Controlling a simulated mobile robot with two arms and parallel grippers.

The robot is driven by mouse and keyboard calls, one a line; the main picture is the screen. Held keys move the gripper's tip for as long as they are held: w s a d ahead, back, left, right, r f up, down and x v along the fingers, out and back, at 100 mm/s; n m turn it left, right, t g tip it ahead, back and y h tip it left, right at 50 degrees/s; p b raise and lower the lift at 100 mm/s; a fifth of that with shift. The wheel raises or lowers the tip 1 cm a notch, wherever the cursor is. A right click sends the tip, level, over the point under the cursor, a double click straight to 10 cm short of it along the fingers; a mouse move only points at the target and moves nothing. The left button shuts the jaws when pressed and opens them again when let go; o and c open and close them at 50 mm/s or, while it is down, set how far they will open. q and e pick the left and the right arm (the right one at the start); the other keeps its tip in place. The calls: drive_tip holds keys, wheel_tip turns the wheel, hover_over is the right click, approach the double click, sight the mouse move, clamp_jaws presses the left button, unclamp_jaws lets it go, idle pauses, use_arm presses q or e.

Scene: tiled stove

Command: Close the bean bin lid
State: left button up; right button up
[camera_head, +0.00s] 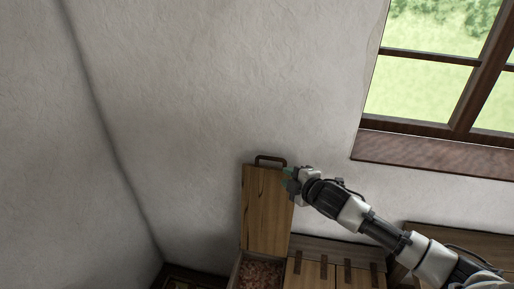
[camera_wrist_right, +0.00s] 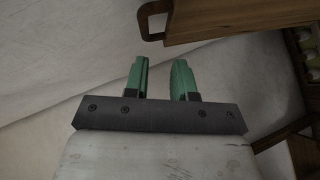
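The bean bin lid (camera_head: 264,212) is a wooden panel that stands open and upright against the white wall, with a dark handle (camera_head: 270,159) on its top edge. Below it the open bean bin (camera_head: 260,275) shows reddish beans inside. My right gripper (camera_head: 289,177) is at the lid's upper right edge in the head view. In the right wrist view my right gripper (camera_wrist_right: 162,77) has its green fingers apart with nothing between them. The lid (camera_wrist_right: 220,15) and its handle (camera_wrist_right: 150,22) are just beyond the fingertips at the top. My left gripper is not in view.
Closed wooden lids (camera_head: 325,273) with dark hinges adjoin the bin on the right. A window (camera_head: 440,75) with a brown sill (camera_head: 435,155) is at the upper right. A wooden piece of furniture (camera_head: 465,240) stands at the lower right. The wall left of the lid is bare.

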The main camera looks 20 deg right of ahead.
sight(272, 160)
drive_tip(key=shift+n, duration=0.3)
drive_tip(key=x, duration=0.3)
drive_tip(key=r+p+x, duration=0.1)
drive_tip(key=x, duration=0.2)
drive_tip(key=d+r+p+x, duration=0.1)
drive_tip(key=x, duration=0.2)
drive_tip(key=shift+w+f, duration=0.1)
drive_tip(key=shift+w, duration=0.55)
drive_tip(key=shift+w+a+t, duration=0.1)
drive_tip(key=shift+w+t, duration=0.2)
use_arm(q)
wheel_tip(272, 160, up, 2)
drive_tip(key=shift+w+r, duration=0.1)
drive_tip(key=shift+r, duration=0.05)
use_arm(e)
drive_tip(key=shift+w+f, duration=0.2)
drive_tip(key=shift+w, duration=0.1)
drive_tip(key=shift+s, duration=0.1)
clamp_jaws()
